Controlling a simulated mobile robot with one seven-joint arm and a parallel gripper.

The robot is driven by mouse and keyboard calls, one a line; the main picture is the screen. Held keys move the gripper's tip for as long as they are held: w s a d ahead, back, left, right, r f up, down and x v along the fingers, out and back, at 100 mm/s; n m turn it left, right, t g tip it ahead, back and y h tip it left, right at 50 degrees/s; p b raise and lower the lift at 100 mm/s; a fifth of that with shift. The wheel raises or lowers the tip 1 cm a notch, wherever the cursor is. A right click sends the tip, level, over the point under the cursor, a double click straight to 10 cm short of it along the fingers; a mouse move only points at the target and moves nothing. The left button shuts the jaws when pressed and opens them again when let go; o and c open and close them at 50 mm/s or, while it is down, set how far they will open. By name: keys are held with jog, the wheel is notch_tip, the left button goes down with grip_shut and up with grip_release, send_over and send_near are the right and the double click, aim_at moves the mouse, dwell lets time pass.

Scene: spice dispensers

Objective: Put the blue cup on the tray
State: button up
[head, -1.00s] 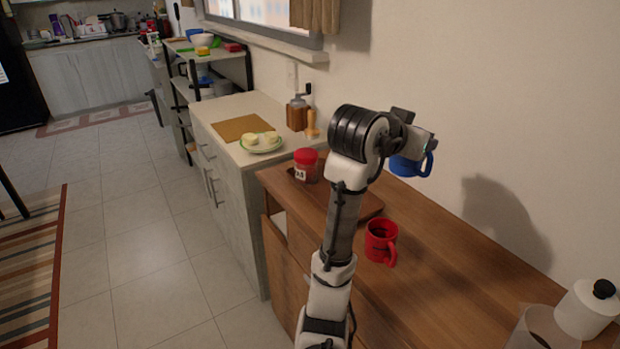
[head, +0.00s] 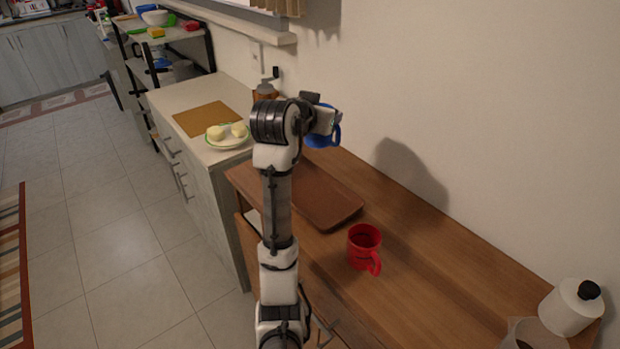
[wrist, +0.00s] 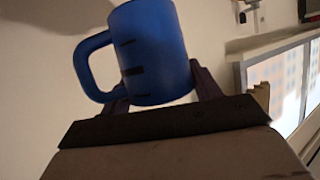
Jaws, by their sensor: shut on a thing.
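The blue cup (head: 322,136) is held in the air by my gripper (head: 328,122), above the far part of the wooden counter. In the wrist view the blue cup (wrist: 148,52) sits between the two fingers of my gripper (wrist: 160,88), with its handle to the left. The brown wooden tray (head: 325,200) lies on the counter, below and nearer than the cup. My arm hides part of the tray's left side. The cup and tray are apart.
A red mug (head: 363,247) stands on the wooden counter (head: 420,270), just in front of the tray. A plate (head: 229,142) with pale food is on the white counter. A white bottle (head: 570,308) stands at the lower right. The wall bounds the counter's right side.

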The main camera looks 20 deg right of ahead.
notch_tip(320, 180, down, 17)
jog(key=p, duration=0.2)
jog(key=shift+f+p, duration=0.15)
jog(key=shift+p, duration=0.2)
jog(key=shift+f, duration=0.1)
jog(key=o, duration=1.2)
jog(key=shift+f, duration=0.1)
jog(key=shift+r, duration=0.25)
jog(key=shift+s+a, duration=0.3)
jog(key=b+v, duration=0.2)
jog(key=v, duration=0.9)
jog(key=shift+s+a+r+b, duration=0.1)
jog(key=shift+b, duration=0.2)
